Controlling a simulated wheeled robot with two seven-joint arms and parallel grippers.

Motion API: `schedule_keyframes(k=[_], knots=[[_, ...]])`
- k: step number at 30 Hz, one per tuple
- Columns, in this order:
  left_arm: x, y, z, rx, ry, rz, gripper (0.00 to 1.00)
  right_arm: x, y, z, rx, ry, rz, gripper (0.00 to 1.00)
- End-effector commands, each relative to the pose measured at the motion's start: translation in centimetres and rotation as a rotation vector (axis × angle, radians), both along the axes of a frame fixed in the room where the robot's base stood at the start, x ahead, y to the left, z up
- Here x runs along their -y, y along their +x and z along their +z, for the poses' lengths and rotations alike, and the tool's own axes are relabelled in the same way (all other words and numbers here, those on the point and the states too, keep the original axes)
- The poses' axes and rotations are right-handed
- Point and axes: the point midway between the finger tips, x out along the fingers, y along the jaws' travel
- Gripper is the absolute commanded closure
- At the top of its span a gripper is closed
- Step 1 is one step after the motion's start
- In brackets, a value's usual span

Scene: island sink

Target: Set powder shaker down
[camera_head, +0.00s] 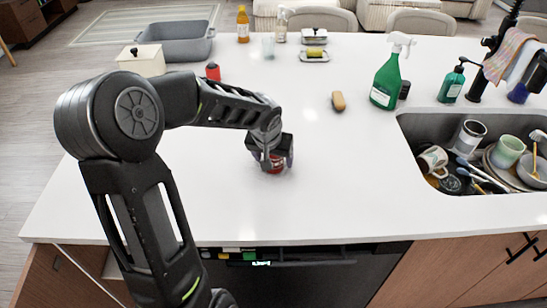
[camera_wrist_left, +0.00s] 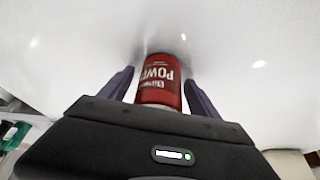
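The powder shaker is a red can with white lettering. It shows in the head view (camera_head: 276,164), low at the white countertop (camera_head: 330,205), partly hidden by my left gripper. It also shows in the left wrist view (camera_wrist_left: 160,85), between the two fingers. My left gripper (camera_head: 273,158) reaches down around the shaker. In the left wrist view my left gripper (camera_wrist_left: 158,78) has a finger on each side of the can, with narrow light gaps showing, so it looks open. The can seems to stand on the counter; its base is hard to see. My right gripper is not in view.
A red-topped shaker (camera_head: 213,72), a cream box (camera_head: 141,60) and a grey tub (camera_head: 177,42) stand at the back left. The sink (camera_head: 440,118) holds dishes. The counter's front middle is clear.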

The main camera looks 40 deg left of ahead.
Motion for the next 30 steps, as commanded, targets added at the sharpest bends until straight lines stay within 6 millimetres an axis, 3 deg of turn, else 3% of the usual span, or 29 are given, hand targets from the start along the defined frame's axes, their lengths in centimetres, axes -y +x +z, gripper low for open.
schedule_keyframes(k=[8, 14, 30], knots=[[0.0, 0.0, 0.1, 0.0, 0.0, 0.0, 0.27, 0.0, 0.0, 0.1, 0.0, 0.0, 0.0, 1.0], [0.1, -0.3, 1.3, 0.002, 0.002, 0.002, 0.27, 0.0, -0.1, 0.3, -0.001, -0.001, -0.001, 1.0], [1.5, -3.9, 10.4, 0.002, 0.002, 0.0, 0.27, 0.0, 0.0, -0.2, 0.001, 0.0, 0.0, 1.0]])
